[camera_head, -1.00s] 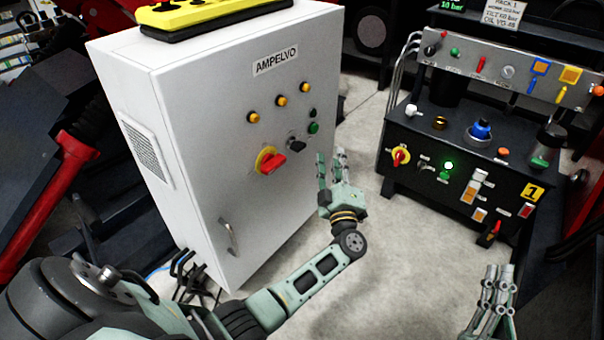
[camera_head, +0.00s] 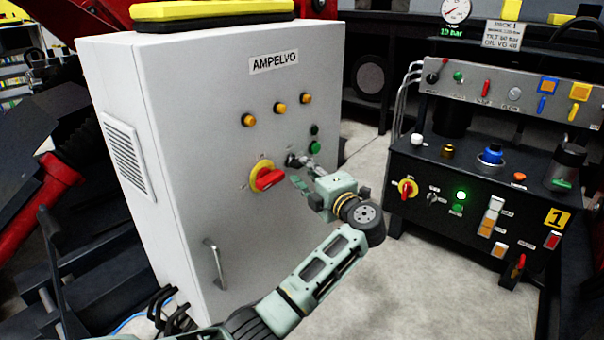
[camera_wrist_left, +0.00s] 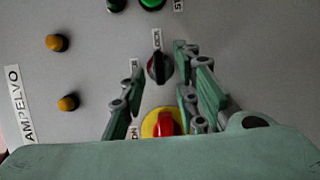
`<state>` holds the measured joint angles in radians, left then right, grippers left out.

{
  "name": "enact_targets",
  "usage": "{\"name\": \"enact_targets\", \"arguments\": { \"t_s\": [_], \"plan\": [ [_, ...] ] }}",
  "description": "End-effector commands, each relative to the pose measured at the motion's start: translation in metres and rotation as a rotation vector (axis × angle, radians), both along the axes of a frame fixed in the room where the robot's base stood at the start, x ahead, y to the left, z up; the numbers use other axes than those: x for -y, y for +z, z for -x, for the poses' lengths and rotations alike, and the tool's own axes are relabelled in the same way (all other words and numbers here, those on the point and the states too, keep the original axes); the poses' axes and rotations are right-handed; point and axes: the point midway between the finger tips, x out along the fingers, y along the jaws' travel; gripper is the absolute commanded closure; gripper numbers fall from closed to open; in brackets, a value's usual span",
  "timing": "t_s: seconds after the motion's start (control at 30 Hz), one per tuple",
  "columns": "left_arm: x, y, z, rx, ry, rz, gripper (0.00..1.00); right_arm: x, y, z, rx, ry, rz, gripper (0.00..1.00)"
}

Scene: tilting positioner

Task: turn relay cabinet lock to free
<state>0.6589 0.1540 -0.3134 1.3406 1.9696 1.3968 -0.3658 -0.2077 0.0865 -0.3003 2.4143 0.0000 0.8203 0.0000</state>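The white relay cabinet (camera_head: 215,190), labelled AMPELVO, stands at the left of the head view. Its lock, a black knob (camera_head: 294,161), sits on the door right of the red and yellow rotary switch (camera_head: 267,178). In the left wrist view the black knob (camera_wrist_left: 159,67) shows between and just beyond the fingers. My left gripper (camera_head: 306,165) is at the door, in front of the knob and partly covering it. It also shows in the left wrist view (camera_wrist_left: 160,90) with its fingers spread apart and no contact clearly seen. My right gripper is not in view.
Yellow buttons (camera_head: 279,108) and a green button (camera_head: 314,147) are near the knob. A door handle (camera_head: 214,262) is low on the cabinet. A black control bench (camera_head: 480,200) stands at the right, with clear floor (camera_head: 390,290) between.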

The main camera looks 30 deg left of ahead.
Motion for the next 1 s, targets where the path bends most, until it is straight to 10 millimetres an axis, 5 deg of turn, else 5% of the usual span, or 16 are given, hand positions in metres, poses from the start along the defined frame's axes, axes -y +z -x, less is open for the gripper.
{"name": "enact_targets", "arguments": {
  "t_s": [0.2, 0.53, 0.87, 1.0],
  "plan": [
    [-0.022, -0.001, -0.012, 0.001, -0.001, -0.003, 0.71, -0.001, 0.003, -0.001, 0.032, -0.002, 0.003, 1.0],
    [-0.025, 0.0, -0.013, 0.0, -0.001, -0.001, 0.71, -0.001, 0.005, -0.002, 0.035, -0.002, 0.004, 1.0],
    [-0.025, 0.0, -0.013, 0.0, -0.001, -0.001, 1.0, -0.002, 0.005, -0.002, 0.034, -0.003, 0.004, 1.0],
    [-0.025, 0.0, -0.013, 0.0, -0.001, -0.001, 1.0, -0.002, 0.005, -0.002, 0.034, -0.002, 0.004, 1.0]
  ]
}}
